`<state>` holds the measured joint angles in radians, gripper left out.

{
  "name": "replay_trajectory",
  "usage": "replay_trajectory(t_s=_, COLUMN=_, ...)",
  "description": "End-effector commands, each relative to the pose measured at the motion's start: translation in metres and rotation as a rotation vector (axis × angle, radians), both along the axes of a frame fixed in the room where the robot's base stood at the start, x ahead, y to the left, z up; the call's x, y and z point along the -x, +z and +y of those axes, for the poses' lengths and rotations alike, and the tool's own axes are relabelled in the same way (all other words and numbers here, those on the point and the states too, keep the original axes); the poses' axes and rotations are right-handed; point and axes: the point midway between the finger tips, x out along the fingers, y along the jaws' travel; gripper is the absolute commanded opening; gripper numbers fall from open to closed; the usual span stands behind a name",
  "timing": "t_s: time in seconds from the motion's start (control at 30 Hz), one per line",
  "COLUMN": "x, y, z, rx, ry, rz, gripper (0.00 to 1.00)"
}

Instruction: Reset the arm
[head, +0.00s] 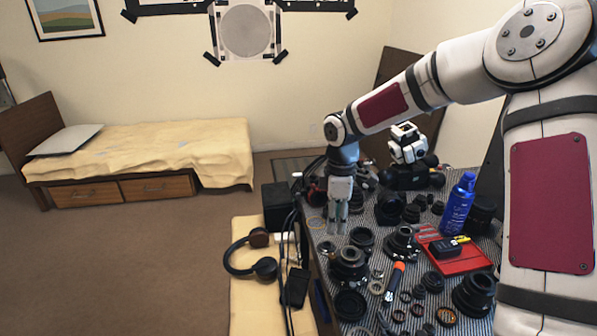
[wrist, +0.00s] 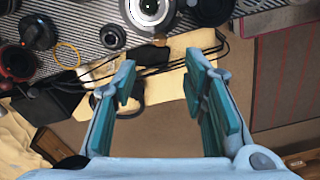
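My gripper (head: 337,217) hangs from my arm, pointing down above the left part of the striped table (head: 391,266) in the head view. In the wrist view, the two teal-padded fingers of my gripper (wrist: 163,85) are wide apart with nothing between them. Below and beyond them lie black cables and a yellow bench. My arm reaches in from the right, bent at the elbow. Whether the fingertips touch anything on the table is hard to tell in the head view, but they look clear of it.
Lens parts crowd the table, with a blue spray can (head: 458,206) and a red tray (head: 474,261) at the right. A black box (head: 277,206) and headphones (head: 245,267) sit left of it. A bed (head: 150,155) stands at the back left; the floor between is free.

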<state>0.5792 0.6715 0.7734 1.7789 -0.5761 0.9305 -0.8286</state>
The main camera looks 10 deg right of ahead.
Motion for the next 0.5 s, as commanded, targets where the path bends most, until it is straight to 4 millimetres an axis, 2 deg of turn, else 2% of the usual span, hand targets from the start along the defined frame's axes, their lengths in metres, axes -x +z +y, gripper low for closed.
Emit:
replay_trajectory(t_s=0.17, x=0.016, y=0.021, z=0.0, rx=0.053, ry=-0.049, rz=-0.008, gripper=0.4)
replay_trajectory(t_s=0.5, x=0.096, y=0.104, z=-0.005, rx=0.199, ry=-0.349, rz=-0.089, gripper=0.4)
